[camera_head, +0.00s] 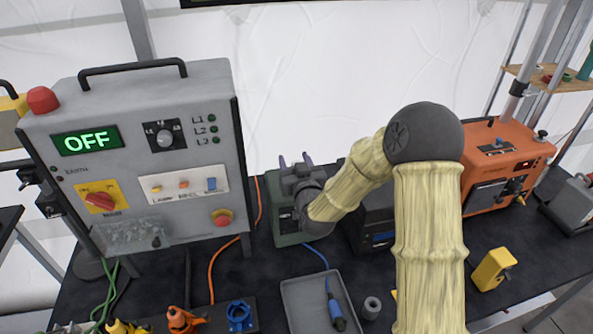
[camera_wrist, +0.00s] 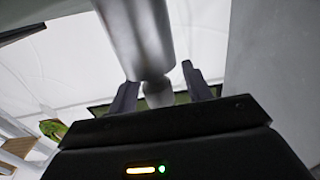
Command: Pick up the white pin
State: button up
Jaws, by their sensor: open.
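My gripper (camera_head: 296,160) is above the dark green-grey box (camera_head: 287,236) in the head view, its two fingers apart and pointing away. In the wrist view my gripper (camera_wrist: 161,84) is open. A smooth pale grey cylinder (camera_wrist: 138,38) comes down from the top edge there and narrows to a rounded end between the fingers. I cannot tell whether it touches them or lies beyond them. I cannot tell whether this cylinder is the white pin. I make out no clear white pin in the head view, where my arm covers part of the table.
A large grey control box (camera_head: 140,150) showing OFF stands left of my gripper. An orange machine (camera_head: 505,165) stands at right. A grey tray (camera_head: 297,300) holding a blue tool (camera_head: 335,310), a small grey cylinder (camera_head: 372,307) and a yellow block (camera_head: 492,269) are nearer.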

jog(key=c, duration=1)
jog(key=shift+c, duration=0.2)
notch_tip(320, 180, up, 10)
jog(key=shift+b, duration=0.75)
